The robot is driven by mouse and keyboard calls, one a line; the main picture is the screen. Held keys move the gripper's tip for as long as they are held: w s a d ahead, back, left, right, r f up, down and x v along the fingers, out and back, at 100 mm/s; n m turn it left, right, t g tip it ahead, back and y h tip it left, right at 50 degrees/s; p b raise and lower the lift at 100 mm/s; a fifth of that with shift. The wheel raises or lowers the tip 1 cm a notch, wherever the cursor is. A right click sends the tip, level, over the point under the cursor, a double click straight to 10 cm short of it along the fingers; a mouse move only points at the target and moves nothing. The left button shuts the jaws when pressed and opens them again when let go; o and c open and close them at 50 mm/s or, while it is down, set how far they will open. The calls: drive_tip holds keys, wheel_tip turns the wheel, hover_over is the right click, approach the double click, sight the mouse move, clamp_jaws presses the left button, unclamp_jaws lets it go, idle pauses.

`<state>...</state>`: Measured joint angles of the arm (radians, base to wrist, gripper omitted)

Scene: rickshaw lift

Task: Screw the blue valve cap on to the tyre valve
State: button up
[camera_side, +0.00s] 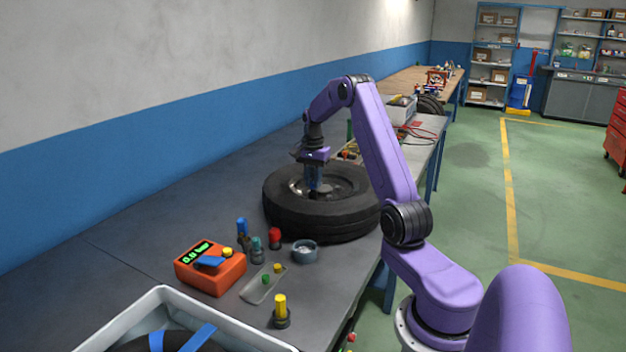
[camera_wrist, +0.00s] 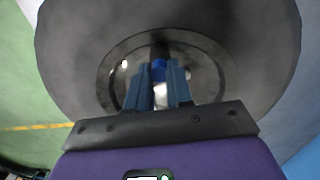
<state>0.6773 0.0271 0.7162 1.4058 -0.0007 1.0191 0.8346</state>
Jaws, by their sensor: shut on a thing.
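The tyre (camera_side: 330,222) lies flat on the dark bench, and its rim faces up around the wheel centre. It also fills much of the wrist view (camera_wrist: 262,60). My gripper (camera_side: 314,188) points down into the wheel's centre. In the wrist view my gripper (camera_wrist: 160,78) is shut on the blue valve cap (camera_wrist: 158,70), which shows between the two blue fingertips. A dark upright stub (camera_wrist: 160,48), perhaps the tyre valve, shows right beyond the cap. I cannot tell whether cap and stub touch or are threaded together.
An orange gauge (camera_side: 210,270) reading about 0.0 stands on the bench, front left. Near it are a blue-topped piece (camera_side: 242,228), a red-topped piece (camera_side: 275,238), a grey ring-shaped cup (camera_side: 305,250), a small tray (camera_side: 256,290) and a yellow-topped piece (camera_side: 281,308). A grey bin (camera_side: 165,296) fills the near corner.

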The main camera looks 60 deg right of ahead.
drive_tip(key=m, duration=1.2)
drive_tip(key=o, duration=0.6)
drive_tip(key=shift+c, duration=0.2)
